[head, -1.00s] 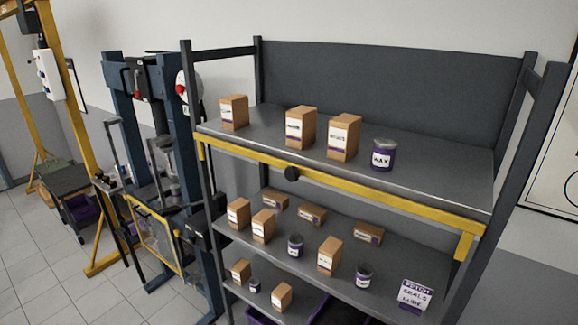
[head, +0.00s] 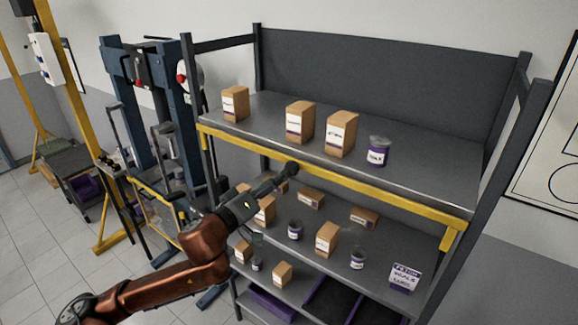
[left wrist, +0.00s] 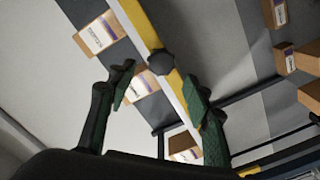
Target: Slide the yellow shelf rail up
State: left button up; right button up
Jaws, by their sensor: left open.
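The yellow shelf rail (head: 376,188) runs along the front edge of the top shelf. A round black knob is at its middle, and in the head view it sits right by my left gripper's tip. My left gripper (head: 284,172) reaches in from the left, in front of the rail. In the left wrist view, the yellow rail (left wrist: 142,26) passes between the open fingers of my left gripper (left wrist: 158,88). The black knob (left wrist: 161,62) lies between and beyond the fingertips, with a gap on each side. My right gripper is not seen.
Brown boxes (head: 300,122) and a purple tin (head: 377,152) stand on the top shelf (head: 430,178). The middle shelf holds more boxes, tins and a purple sign (head: 404,278). Dark posts (head: 505,190) flank the shelves. A blue press (head: 165,100) stands to the left.

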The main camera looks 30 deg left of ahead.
aim_at(290, 169)
pick_arm(q)
jog(key=w+p, duration=0.1)
jog(key=w, duration=0.6)
jog(key=shift+w+d+p, duration=0.1)
jog(key=shift+d+p, duration=0.1)
jog(key=shift+p, duration=0.2)
grip_shut()
